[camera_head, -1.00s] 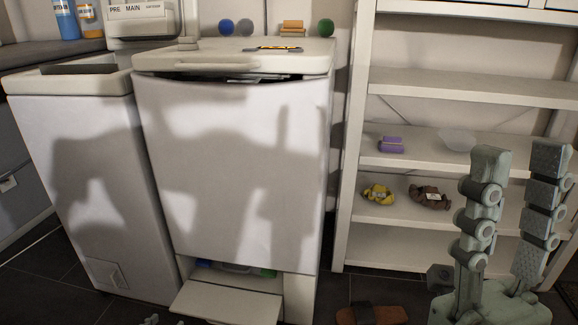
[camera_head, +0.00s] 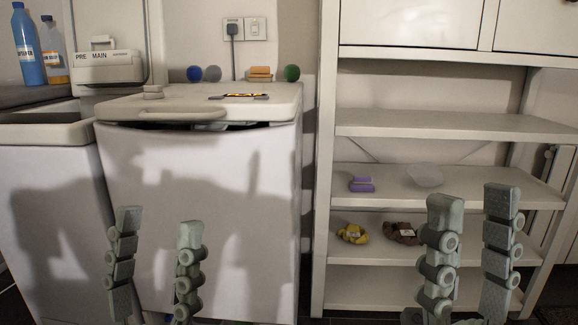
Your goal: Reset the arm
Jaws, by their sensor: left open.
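My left gripper (camera_head: 156,232) shows at the bottom left, in front of the white front of a toploader (camera_head: 200,190). Its two grey-green fingers stand upright and apart, with nothing between them. My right gripper (camera_head: 473,205) is at the bottom right, in front of the lower shelves. Its two fingers point up and stand apart, with nothing between them. The palms of both grippers are at or below the lower edge of the view.
A second toploader (camera_head: 50,180) stands at the left, its lid (camera_head: 107,68) raised. A white shelf unit (camera_head: 440,125) at the right holds a purple item (camera_head: 361,184), a clear bowl (camera_head: 424,175), a yellow bundle (camera_head: 352,234) and a brown bundle (camera_head: 400,232). Balls and a sponge stack (camera_head: 260,74) sit behind the nearer lid.

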